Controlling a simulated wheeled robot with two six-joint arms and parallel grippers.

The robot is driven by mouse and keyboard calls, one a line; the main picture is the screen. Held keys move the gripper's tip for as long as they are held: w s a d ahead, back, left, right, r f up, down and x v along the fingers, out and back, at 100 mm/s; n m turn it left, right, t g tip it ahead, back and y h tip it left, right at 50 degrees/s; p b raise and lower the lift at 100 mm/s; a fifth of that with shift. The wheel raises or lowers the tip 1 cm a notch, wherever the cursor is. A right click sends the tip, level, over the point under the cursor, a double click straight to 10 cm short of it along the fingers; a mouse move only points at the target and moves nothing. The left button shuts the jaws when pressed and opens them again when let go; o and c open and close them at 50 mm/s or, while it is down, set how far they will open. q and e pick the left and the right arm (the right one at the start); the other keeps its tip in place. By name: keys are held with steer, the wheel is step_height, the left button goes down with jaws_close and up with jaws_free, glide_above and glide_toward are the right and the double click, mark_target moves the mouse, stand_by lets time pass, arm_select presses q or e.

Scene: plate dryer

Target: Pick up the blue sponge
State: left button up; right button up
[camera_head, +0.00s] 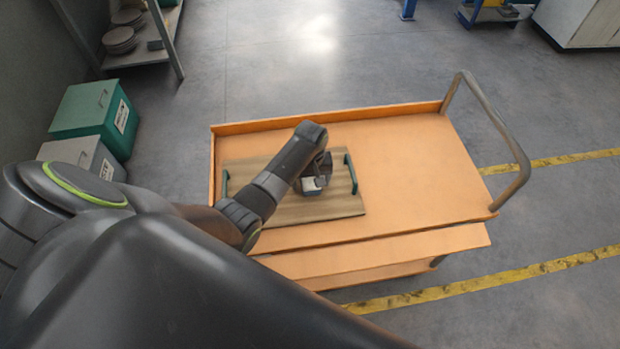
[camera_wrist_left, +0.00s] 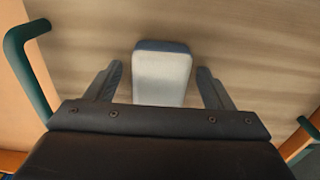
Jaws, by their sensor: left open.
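The sponge (camera_wrist_left: 162,76) is a small block with a pale, whitish face and a dark blue edge at its far end. It lies on a wooden tray (camera_head: 260,170) with green handles. In the head view the sponge (camera_head: 312,188) is partly hidden under my left gripper (camera_head: 317,176). In the left wrist view my left gripper (camera_wrist_left: 160,72) is open, with one finger on each side of the sponge. Gaps show between the sponge and both fingers. I cannot tell how far above the tray the fingertips are. My right gripper is not in view.
The tray rests on an orange cart (camera_head: 420,170) with a raised rim and a metal push handle (camera_head: 500,130) at the right. The cart's right part is bare. Green and grey boxes (camera_head: 90,115) and a shelf with plates (camera_head: 120,35) stand at the left.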

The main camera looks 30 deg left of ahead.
arm_select(q)
steer(key=c, duration=1.1)
